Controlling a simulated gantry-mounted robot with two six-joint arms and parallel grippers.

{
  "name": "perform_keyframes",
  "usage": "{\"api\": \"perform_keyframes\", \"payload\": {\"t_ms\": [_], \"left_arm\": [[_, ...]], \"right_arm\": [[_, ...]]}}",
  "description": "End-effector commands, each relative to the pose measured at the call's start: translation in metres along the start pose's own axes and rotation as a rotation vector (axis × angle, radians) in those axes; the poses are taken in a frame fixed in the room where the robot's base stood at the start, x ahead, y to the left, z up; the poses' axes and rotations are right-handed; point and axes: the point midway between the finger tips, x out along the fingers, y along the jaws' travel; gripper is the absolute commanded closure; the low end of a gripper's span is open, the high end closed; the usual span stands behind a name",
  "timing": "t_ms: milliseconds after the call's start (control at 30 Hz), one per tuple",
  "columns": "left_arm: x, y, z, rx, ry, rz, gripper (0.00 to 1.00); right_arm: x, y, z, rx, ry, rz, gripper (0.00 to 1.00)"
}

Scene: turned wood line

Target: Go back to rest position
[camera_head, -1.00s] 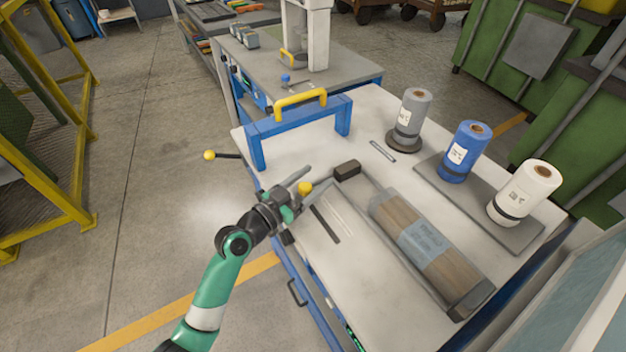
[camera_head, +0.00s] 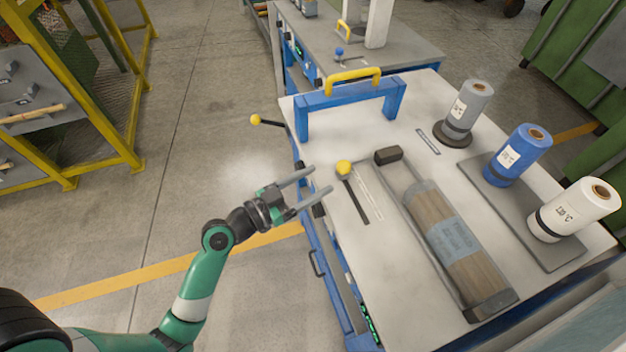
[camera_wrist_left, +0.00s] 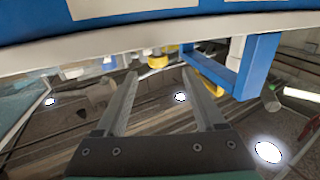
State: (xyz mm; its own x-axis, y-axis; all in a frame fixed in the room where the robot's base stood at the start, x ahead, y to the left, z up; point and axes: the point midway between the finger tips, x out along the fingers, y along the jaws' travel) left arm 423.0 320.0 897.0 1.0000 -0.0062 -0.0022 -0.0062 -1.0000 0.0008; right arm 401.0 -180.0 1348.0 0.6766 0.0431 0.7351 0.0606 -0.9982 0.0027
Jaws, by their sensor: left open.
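My left gripper (camera_head: 309,189) is open and empty, held at the left edge of the white-topped bench (camera_head: 375,250) in the head view. In the left wrist view its two fingers (camera_wrist_left: 160,90) are spread apart with nothing between them. A lever with a yellow knob (camera_head: 343,167) stands on the bench just right of the fingertips, apart from them. My right gripper is not in view.
A wrapped wood bundle (camera_head: 453,240) lies in a tray on the bench. Grey (camera_head: 468,107), blue (camera_head: 519,155) and white (camera_head: 572,210) rolls stand at the right. A blue frame with a yellow handle (camera_head: 353,76) stands behind. Open floor lies left.

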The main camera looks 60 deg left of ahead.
Motion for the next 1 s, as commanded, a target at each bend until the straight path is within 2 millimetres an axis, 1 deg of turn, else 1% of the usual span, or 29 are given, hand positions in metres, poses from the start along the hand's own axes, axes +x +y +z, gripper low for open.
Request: {"api": "perform_keyframes", "payload": {"t_ms": [467, 567, 667, 767, 800, 867, 900, 967, 1000], "left_arm": [[0.001, 0.001, -0.001, 0.0, 0.0, 0.001, 0.29], [0.006, 0.011, -0.012, 0.005, 0.009, 0.027, 0.29], [0.021, 0.028, -0.049, 0.034, 0.059, 0.08, 0.29], [0.04, 0.053, -0.108, 0.085, 0.151, 0.147, 0.29], [0.047, 0.065, -0.136, 0.117, 0.194, 0.17, 0.29], [0.055, 0.082, -0.177, 0.17, 0.259, 0.198, 0.29], [0.059, 0.094, -0.205, 0.204, 0.301, 0.212, 0.29], [0.061, 0.111, -0.248, 0.247, 0.367, 0.228, 0.29], [0.062, 0.122, -0.276, 0.27, 0.411, 0.235, 0.29]], "right_arm": [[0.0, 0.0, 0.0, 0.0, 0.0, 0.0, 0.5], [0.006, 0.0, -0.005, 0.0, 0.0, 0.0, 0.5], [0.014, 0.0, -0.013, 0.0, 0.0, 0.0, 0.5], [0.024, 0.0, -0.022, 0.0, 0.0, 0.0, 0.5], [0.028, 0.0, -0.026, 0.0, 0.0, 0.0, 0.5], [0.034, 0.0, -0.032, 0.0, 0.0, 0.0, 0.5], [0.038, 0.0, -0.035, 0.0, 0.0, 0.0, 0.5], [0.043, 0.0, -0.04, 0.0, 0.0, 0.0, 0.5], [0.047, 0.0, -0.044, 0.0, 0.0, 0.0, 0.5]]}}
